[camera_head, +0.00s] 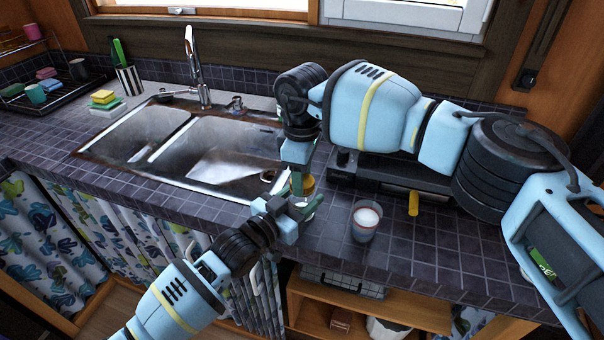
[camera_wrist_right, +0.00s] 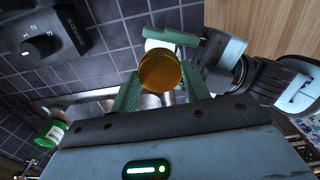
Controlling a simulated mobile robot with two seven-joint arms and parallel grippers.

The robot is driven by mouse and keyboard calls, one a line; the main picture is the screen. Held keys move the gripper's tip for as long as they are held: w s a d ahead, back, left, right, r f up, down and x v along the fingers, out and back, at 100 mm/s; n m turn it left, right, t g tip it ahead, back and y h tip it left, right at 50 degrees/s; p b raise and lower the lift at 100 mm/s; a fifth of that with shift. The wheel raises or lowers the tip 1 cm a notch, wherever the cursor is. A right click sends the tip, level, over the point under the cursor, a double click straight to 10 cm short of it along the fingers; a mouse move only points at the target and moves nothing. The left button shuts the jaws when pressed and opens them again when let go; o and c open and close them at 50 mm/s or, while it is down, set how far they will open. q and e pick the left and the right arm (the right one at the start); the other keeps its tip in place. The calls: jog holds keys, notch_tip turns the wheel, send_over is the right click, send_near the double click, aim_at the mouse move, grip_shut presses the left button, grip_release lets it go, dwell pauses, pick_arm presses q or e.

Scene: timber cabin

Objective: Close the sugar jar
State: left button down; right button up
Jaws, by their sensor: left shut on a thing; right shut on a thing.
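My right gripper (camera_head: 300,183) points down over the counter's front edge and is shut on an amber round lid (camera_head: 304,185). In the right wrist view the lid (camera_wrist_right: 161,71) sits between the green fingers (camera_wrist_right: 160,92). My left gripper (camera_head: 304,206) reaches up from below and is shut on a small whitish jar (camera_head: 308,209), mostly hidden by the fingers. The jar also shows in the right wrist view (camera_wrist_right: 156,45), partly behind the lid. The lid is just above the jar in the head view; I cannot tell whether they touch.
A glass with white contents (camera_head: 366,221) stands on the tiled counter (camera_head: 430,245) to the right. The double sink (camera_head: 215,160) lies left of my grippers.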

jog(key=o, duration=0.9)
jog(key=shift+o, duration=0.2)
jog(key=shift+r, duration=0.15)
jog(key=shift+r, duration=2.15)
jog(key=shift+c, duration=0.5)
